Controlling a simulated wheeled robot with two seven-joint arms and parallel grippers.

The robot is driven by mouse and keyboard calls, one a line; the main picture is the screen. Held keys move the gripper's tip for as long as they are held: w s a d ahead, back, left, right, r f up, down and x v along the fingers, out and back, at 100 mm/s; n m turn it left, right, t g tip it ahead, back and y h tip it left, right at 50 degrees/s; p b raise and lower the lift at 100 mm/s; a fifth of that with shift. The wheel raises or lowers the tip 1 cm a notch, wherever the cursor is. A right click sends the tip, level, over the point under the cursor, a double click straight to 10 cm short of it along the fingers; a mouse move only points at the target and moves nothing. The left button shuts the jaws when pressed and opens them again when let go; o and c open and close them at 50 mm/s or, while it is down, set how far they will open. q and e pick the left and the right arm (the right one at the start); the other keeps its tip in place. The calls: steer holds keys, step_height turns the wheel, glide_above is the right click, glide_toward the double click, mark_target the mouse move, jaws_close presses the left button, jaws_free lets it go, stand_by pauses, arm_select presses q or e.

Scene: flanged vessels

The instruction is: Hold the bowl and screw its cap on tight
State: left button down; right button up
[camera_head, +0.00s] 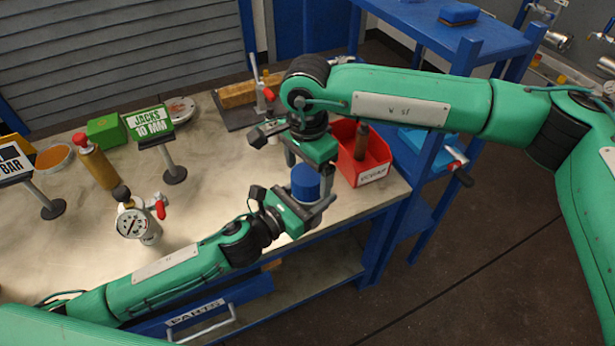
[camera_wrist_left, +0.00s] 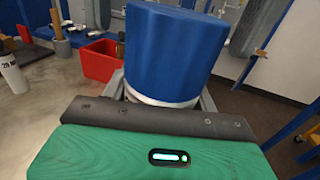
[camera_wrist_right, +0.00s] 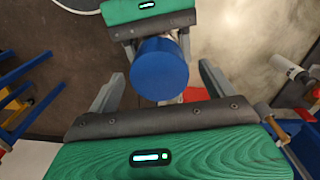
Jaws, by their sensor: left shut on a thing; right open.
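The blue cap (camera_head: 305,184) sits on top of the bowl, near the front right edge of the bench. The left wrist view shows the cap (camera_wrist_left: 172,48) large, with the bowl's pale rim (camera_wrist_left: 160,100) just below it; the rest of the bowl is hidden. My left gripper (camera_head: 312,212) is shut on the bowl from the side. My right gripper (camera_head: 308,165) is open above the cap, pointing down. In the right wrist view the cap (camera_wrist_right: 159,70) lies between its spread fingers, with gaps on both sides.
A red bin (camera_head: 364,160) with a brown bottle stands close behind the cap on the right. A pressure gauge (camera_head: 132,224), a green sign (camera_head: 149,122) and a brass cylinder (camera_head: 98,164) stand on the left of the bench. A blue shelf unit (camera_head: 440,130) is at the right.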

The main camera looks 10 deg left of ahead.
arm_select(q)
steer(key=shift+r, duration=0.1)
arm_select(e)
step_height(320, 180, up, 9)
steer(key=shift+r, duration=0.15)
stand_by(0.6)
